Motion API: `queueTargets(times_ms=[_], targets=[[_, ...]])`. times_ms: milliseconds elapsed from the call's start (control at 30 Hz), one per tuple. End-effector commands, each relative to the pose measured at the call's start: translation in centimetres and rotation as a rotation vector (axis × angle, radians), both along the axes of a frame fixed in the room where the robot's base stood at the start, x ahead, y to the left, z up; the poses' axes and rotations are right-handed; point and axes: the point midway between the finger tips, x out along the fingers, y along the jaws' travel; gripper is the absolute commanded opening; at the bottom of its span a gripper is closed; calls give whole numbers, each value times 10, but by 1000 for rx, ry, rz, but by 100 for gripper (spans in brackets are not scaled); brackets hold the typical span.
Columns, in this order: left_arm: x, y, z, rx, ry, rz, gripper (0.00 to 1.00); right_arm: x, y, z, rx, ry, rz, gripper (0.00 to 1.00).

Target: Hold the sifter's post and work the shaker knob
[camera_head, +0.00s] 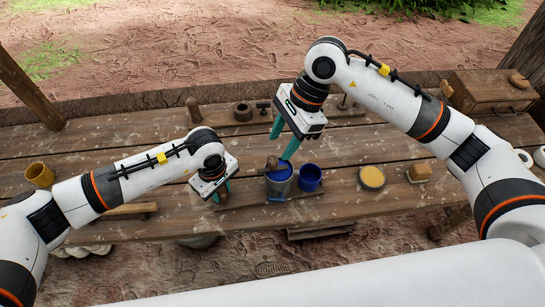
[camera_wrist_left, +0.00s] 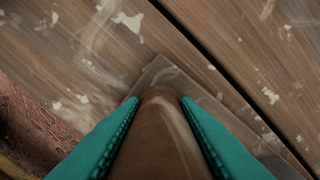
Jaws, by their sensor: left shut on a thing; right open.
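The sifter stands near the table's front edge, with a blue drum (camera_head: 279,187) on a wooden base board (camera_head: 248,199). A brown shaker knob (camera_head: 271,162) sticks up at the drum's top. My left gripper (camera_head: 222,190) is at the left end of the board. In the left wrist view its teal fingers are shut on a brown, round-topped wooden post (camera_wrist_left: 160,130); in the head view the gripper hides the post. My right gripper (camera_head: 284,140) is open and empty above and behind the drum, its fingers pointing down, apart from the knob.
A blue cup (camera_head: 310,177) stands just right of the drum. Further right are a round yellow-topped dish (camera_head: 372,178) and a small wooden block (camera_head: 419,172). A yellow mug (camera_head: 40,174) is at far left, a wooden chest (camera_head: 490,92) at back right.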

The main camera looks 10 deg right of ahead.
Motion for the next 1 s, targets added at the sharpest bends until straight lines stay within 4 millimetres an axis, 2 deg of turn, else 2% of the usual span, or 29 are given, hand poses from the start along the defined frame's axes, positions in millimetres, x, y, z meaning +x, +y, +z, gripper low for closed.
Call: queueTargets(times_ms=[100,333,500,767,1000], targets=[[0,-1,1,-2,-1,0,0,-4,10,-23,1,3,1,46],[0,-1,1,-2,-1,0,0,-6,21,-53,0,2,1,46],[0,-1,1,-2,-1,0,0,-7,25,-61,0,-1,0,46],[0,-1,1,-2,-1,0,0,-7,25,-62,0,-1,1,46],[0,-1,1,-2,-1,0,0,-7,25,-62,0,-1,1,7]])
